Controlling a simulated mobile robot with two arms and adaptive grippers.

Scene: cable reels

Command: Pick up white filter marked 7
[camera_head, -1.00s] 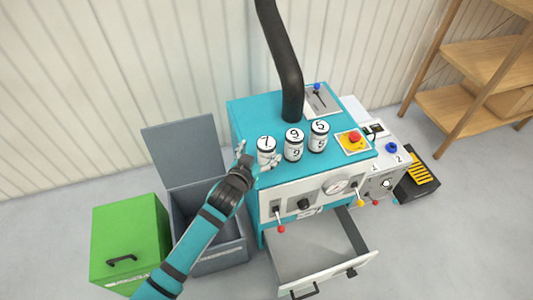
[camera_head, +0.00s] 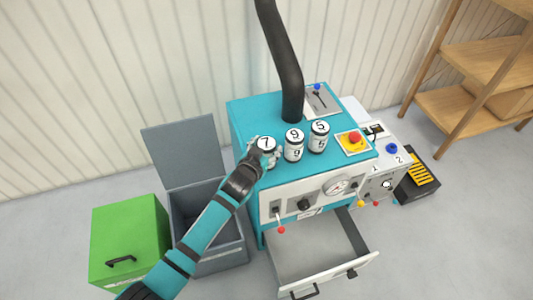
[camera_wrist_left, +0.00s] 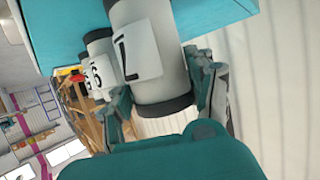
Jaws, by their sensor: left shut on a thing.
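The white filter marked 7 (camera_head: 266,143) stands upright at the left of a row on top of the teal machine (camera_head: 252,112). My left gripper (camera_head: 265,152) is shut on it, with its fingers around the filter's sides. In the left wrist view the filter (camera_wrist_left: 150,50) fills the middle, its 7 label facing the camera, with a finger on each side. I cannot tell whether its base has left the machine top. My right gripper is not in view.
White filters marked 9 (camera_head: 294,145) and 5 (camera_head: 318,137) stand close to the right. A black hose (camera_head: 285,60) rises behind them. An open drawer (camera_head: 318,255) juts out in front. An open grey bin (camera_head: 208,225) and a green box (camera_head: 130,240) stand left.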

